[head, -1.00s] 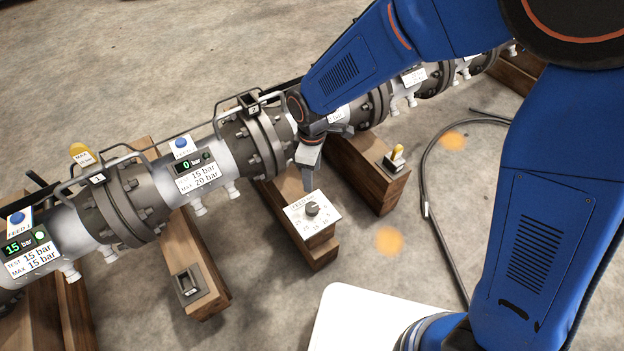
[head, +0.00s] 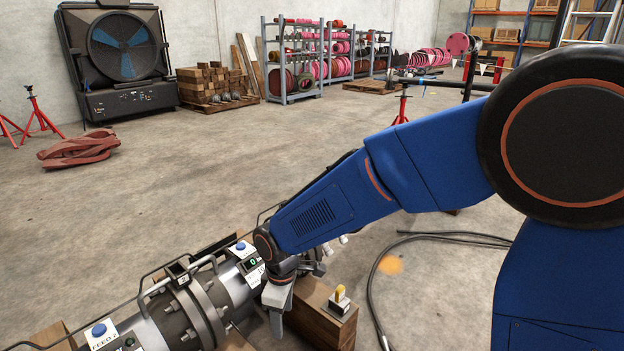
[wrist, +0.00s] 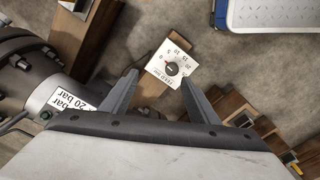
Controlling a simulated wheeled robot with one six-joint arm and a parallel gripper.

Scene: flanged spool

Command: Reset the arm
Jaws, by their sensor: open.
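My gripper (head: 278,318) hangs low beside the flanged pipe spool (head: 165,322), at the bottom of the head view. In the wrist view my gripper (wrist: 160,84) has its two fingers spread apart with nothing held between them. A white dial plate (wrist: 158,72) with a black knob (wrist: 171,68) lies beyond the fingertips on a wooden block. The knob appears apart from the fingers. The blue arm reaches down from the right, bent at the elbow. The dial is out of the head view.
A wooden beam (head: 318,318) bears a yellow-levered switch (head: 340,294) right of my gripper. A black hose (head: 375,290) curves over the floor. Racks (head: 292,62), a large fan unit (head: 118,60) and red stands (head: 36,110) stand far back. The middle floor is clear.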

